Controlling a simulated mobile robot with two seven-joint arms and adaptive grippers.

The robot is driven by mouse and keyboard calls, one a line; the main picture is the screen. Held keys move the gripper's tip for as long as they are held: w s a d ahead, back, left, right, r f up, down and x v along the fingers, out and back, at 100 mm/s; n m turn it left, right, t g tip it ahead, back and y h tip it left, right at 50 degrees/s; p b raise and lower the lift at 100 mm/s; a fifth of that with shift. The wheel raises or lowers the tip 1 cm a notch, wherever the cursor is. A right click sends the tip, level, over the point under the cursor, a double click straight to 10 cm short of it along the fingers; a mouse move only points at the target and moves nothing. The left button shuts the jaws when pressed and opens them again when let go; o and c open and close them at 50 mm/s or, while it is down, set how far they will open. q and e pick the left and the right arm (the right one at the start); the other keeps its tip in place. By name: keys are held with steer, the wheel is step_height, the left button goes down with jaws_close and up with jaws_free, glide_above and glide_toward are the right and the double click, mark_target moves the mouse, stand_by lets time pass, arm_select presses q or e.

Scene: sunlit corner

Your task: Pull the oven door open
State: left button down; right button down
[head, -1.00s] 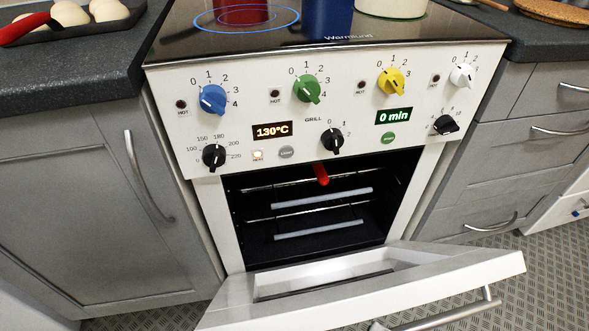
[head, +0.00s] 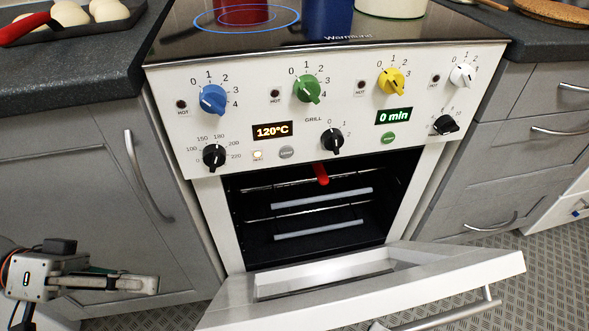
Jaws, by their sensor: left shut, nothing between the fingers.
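The oven door (head: 446,278) is swung down, hanging open at the bottom of the white oven (head: 225,132). Its inner side with a recessed panel faces up. The bar handle (head: 440,314) shows at the lower edge of the view, partly cut off. The oven cavity (head: 310,215) is dark, with racks edged in pale grey strips and a red item at the top. My left gripper (head: 152,285) is at the lower left, in front of the grey cabinet, left of the door and apart from it. It is shut and empty. My right gripper is not in view.
A dark cooktop (head: 330,22) holds a red pot (head: 240,10), a blue pot (head: 326,18) and a pale pot (head: 391,8). Grey cabinets with bar handles flank the oven. A tray with dough balls (head: 70,13) sits on the left counter.

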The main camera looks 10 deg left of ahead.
arm_select(q)
glide_above(202, 323)
steer(key=w, duration=0.3)
steer(key=f, duration=0.1)
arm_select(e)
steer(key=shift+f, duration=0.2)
arm_select(q)
steer(key=shift+s+a+f, duration=0.15)
steer(key=shift+s+f, duration=0.6)
steer(key=shift+s, duration=0.15)
steer(key=shift+s+d+f, duration=0.2)
steer(key=shift+s+f, duration=0.25)
steer(key=shift+s, duration=0.15)
steer(key=shift+s+d+f, duration=0.2)
steer(key=shift+s+f, duration=0.25)
steer(key=shift+s, duration=0.2)
steer(key=shift+s+d+f, duration=0.2)
steer(key=shift+s+f, duration=0.2)
steer(key=shift+s, duration=0.2)
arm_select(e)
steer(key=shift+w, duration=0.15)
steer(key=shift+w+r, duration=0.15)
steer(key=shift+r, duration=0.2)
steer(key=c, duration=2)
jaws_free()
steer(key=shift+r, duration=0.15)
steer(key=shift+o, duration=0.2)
